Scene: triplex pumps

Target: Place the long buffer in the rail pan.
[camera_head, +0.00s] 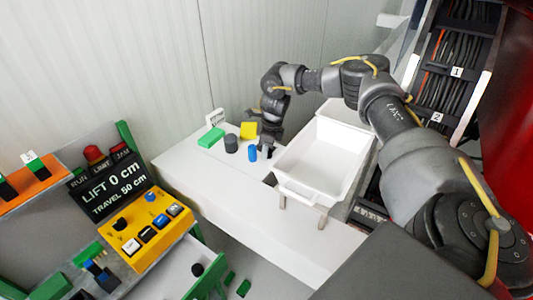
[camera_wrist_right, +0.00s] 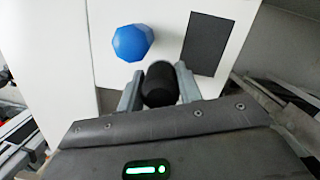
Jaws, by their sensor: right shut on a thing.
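A black, round-ended cylinder (camera_wrist_right: 159,84), which looks like the long buffer, is between the fingers of my right gripper (camera_wrist_right: 158,88) in the right wrist view. The gripper is shut on it. In the head view my right gripper (camera_head: 267,146) points down over the white table, just left of the white rail pan (camera_head: 291,187). The pan is an open, empty-looking tray; my right arm covers part of its far right side. The held piece is small and partly hidden by the fingers there. My left gripper is not in view.
A blue piece (camera_head: 252,153) stands close to the gripper; it also shows in the wrist view (camera_wrist_right: 132,42). A dark cylinder (camera_head: 231,144), a green block (camera_head: 210,138) and a yellow block (camera_head: 248,130) stand nearby. A control panel (camera_head: 146,229) is at left. The table's front is clear.

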